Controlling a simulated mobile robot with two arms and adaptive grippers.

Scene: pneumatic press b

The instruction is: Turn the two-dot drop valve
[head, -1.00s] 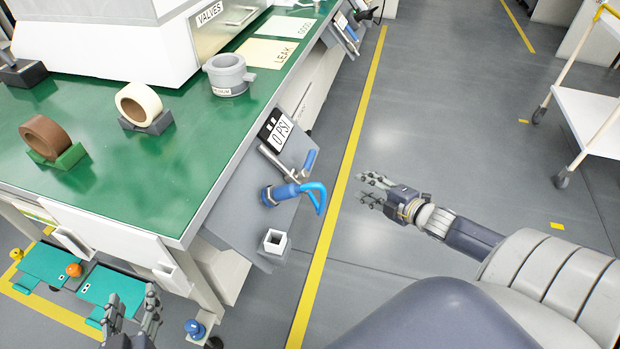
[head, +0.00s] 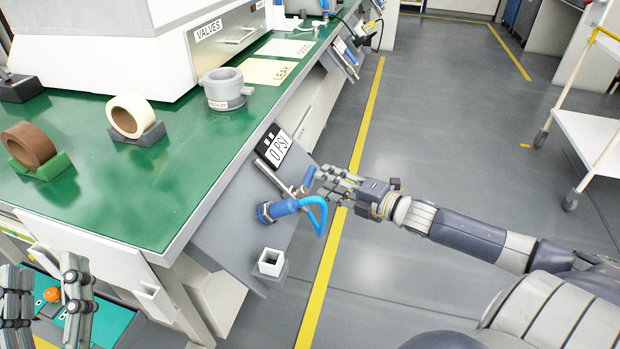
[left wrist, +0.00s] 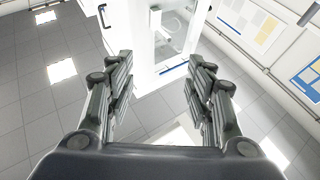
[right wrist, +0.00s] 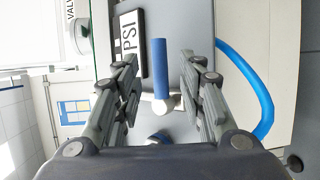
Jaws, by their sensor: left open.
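The drop valve on the slanted grey panel (head: 225,225) at the bench's side has a blue lever handle (head: 309,176) and a blue fitting with a curled blue hose (head: 318,204). Beside it is a black gauge reading 0 PSI (head: 273,146), with two small pale marks. My right gripper (head: 332,182) is close to the lever from the right. In the right wrist view the blue handle (right wrist: 160,68) stands between its spread fingers, with visible gaps on both sides. My left gripper (head: 46,300) is open and empty, low at the left, away from the valve.
A white square socket (head: 271,262) sits low on the panel. The green bench top (head: 110,205) holds tape rolls (head: 130,116) and a grey cup (head: 225,88). Teal trays (head: 108,322) lie below the bench. A white cart (head: 590,140) stands right; the floor between is clear.

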